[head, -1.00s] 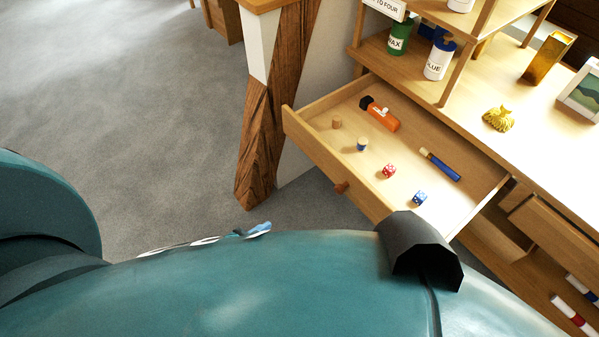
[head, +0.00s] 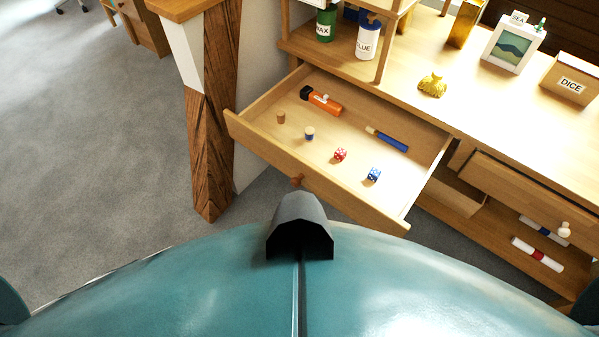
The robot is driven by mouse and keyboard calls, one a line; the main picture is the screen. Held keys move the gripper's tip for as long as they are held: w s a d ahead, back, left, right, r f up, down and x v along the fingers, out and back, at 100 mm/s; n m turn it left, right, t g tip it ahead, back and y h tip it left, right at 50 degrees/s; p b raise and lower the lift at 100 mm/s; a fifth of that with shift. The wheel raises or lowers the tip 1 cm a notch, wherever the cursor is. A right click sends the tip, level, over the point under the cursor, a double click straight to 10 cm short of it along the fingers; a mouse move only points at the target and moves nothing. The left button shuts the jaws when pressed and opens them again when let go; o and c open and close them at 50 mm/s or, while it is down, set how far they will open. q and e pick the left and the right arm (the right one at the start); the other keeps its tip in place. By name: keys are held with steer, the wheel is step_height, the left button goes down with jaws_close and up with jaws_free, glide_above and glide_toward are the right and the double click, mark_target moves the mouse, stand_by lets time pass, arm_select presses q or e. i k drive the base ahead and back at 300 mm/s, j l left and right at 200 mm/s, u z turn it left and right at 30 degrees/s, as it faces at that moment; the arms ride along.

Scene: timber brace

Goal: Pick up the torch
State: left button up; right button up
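The torch appears to be the orange cylinder with a black head (head: 323,101). It lies on its side in the open drawer (head: 262,142), near the drawer's back left, with its black end toward the left. A small light button shows on its top side. Nothing covers it. Neither of my grippers is in the head view.
The drawer also holds two small corks or caps, a red die (head: 340,155), a blue die (head: 374,174) and a blue stick (head: 387,139). A timber post (head: 213,140) stands left of the drawer. A second drawer (head: 520,195) is at right. Grey floor is clear at left.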

mark_target(307, 92)
steer(key=z, duration=0.45)
steer(key=j+z, duration=0.15)
steer(key=z, duration=0.3)
steer(key=j+z, duration=0.1)
steer(key=z, duration=0.35)
steer(key=j+z, duration=0.4)
steer(key=k+j+z, duration=0.15)
steer(key=j+z, duration=0.25)
steer(key=j, duration=0.2)
